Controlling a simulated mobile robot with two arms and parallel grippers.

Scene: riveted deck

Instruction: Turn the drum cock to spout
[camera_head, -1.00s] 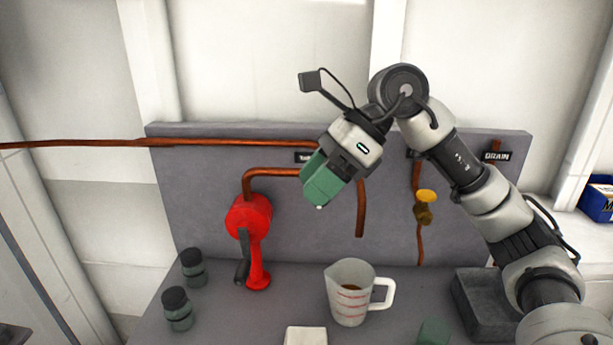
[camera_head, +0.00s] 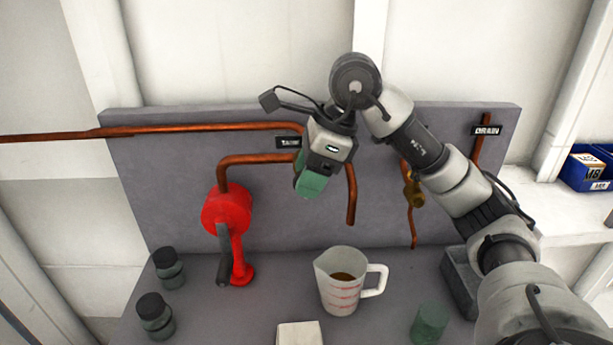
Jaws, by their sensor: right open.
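My right gripper (camera_head: 308,184), with green fingers, hangs in front of the grey back panel (camera_head: 170,185). It is open and nothing shows between its fingers. It covers the place where the copper pipes meet, so I cannot see the drum cock clearly. A copper spout pipe (camera_head: 351,207) comes down just right of the gripper, its open end above a measuring jug (camera_head: 338,293) with some brown liquid. A dark label (camera_head: 288,142), seemingly TANK, is partly covered beside the gripper; a DRAIN label (camera_head: 486,130) is at the right. My left gripper is not in view.
A red hand pump (camera_head: 227,212) with a dark handle stands left. Two dark-capped jars (camera_head: 168,270) are at the left edge. A white block (camera_head: 300,335) and green cup (camera_head: 429,323) are in front. A brass valve (camera_head: 414,192) is partly behind my right arm. Blue boxes (camera_head: 590,172) stand far right.

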